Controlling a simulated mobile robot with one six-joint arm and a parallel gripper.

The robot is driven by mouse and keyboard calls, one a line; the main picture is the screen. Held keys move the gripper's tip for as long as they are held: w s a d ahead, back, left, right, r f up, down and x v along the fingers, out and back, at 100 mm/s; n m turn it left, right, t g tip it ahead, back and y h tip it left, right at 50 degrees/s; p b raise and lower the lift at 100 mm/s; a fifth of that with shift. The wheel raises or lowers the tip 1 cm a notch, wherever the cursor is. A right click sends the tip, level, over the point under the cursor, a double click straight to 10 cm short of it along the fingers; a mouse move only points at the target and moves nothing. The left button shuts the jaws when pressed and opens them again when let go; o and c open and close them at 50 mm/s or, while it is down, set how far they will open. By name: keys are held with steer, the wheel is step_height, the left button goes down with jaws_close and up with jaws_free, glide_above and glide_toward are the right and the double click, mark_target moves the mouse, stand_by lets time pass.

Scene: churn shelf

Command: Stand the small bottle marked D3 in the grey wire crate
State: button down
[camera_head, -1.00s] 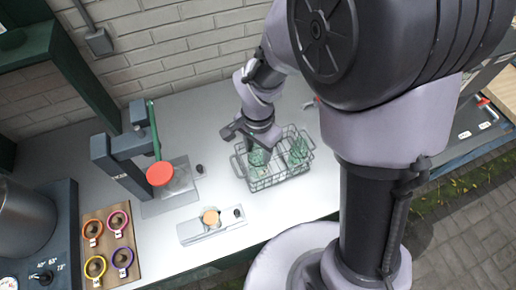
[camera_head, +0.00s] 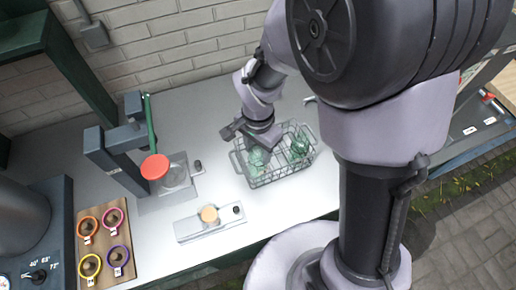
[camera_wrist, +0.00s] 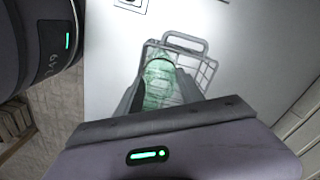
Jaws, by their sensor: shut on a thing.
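The grey wire crate (camera_head: 283,178) stands on the grey worktop, with a handle at each end. My gripper (camera_head: 258,146) is above the left part of the crate, pointing down, and is shut on a small green glass bottle (camera_head: 257,161). The bottle is inside the crate's outline and looks upright; I cannot tell whether its base touches the crate floor. In the wrist view the bottle (camera_wrist: 158,82) sits between the fingers, with the crate's handle (camera_wrist: 184,39) beyond. Other green glass (camera_head: 299,148) stands in the crate's right part. No D3 marking is readable.
A dark stand with a red disc (camera_head: 155,167) is left of the crate. A scale-like device (camera_head: 209,222) lies in front. A wooden board (camera_head: 105,240) with several coloured rings is at the far left. The brick wall is behind. Bare worktop lies between these.

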steer(key=shift+f+b, duration=1.05)
steer(key=shift+f, duration=0.05)
steer(key=shift+f+b, duration=0.3)
steer(key=shift+b, duration=0.1)
steer(key=c, duration=0.7)
jaws_free()
steer(key=shift+o, duration=0.2)
